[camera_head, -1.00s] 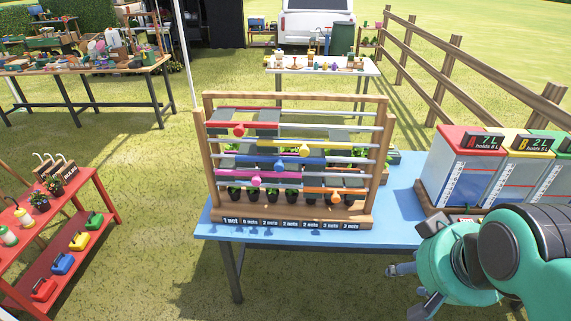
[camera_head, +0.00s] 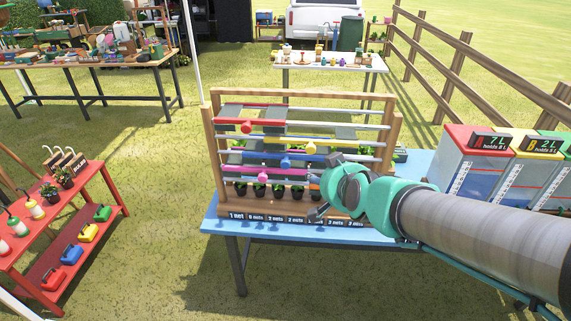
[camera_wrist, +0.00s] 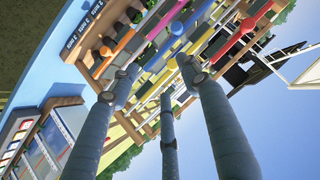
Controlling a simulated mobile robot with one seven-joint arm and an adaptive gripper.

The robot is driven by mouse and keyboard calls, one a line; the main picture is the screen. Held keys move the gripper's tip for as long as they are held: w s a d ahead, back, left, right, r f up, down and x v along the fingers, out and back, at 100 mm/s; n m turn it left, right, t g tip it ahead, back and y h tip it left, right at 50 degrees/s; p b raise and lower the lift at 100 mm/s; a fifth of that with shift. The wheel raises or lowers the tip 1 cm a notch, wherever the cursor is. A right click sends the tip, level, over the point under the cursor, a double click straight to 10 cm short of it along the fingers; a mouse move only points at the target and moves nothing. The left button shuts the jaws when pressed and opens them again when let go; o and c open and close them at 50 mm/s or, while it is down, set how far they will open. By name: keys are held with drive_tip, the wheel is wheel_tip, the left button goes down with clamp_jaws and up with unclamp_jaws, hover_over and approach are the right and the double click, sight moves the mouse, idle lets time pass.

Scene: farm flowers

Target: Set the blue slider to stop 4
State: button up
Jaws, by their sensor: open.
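The blue slider (camera_head: 284,161) is a bar with a round blue knob, on a rail of the wooden rack (camera_head: 207,150). Its knob sits left of the middle of the rack. In the wrist view the blue knob (camera_wrist: 176,28) shows beyond the fingers. My gripper (camera_head: 316,212) is open and empty, in front of the rack's lower right part. In the wrist view its fingers (camera_wrist: 160,80) are spread and point toward the rack, apart from the blue knob. My arm hides the right part of the lower rails and some net labels.
Red (camera_head: 247,127), yellow (camera_head: 283,142) and pink (camera_head: 262,177) sliders lie on nearby rails. Potted plants (camera_head: 258,188) stand below. The rack stands on a blue table (camera_head: 222,222). Tanks (camera_head: 478,160) stand at right. A red shelf (camera_head: 75,232) stands at left.

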drive_tip(key=w+a+f+t, duration=0.3)
drive_tip(key=w+a+f, duration=0.3)
drive_tip(key=w+a, duration=0.25)
drive_tip(key=m+t+h+p, duration=0.1)
drive_tip(key=t+h+p, duration=0.1)
drive_tip(key=t+h, duration=0.15)
approach(285, 166)
drive_tip(key=s, duration=0.3)
drive_tip(key=shift+d+f+t, duration=0.15)
drive_tip(key=shift+f+t, duration=0.05)
drive_tip(key=shift+t, duration=0.05)
drive_tip(key=shift+w, duration=0.15)
drive_tip(key=w+b, duration=0.2)
drive_tip(key=w, duration=1.1)
drive_tip(key=shift+w, duration=0.35)
clamp_jaws()
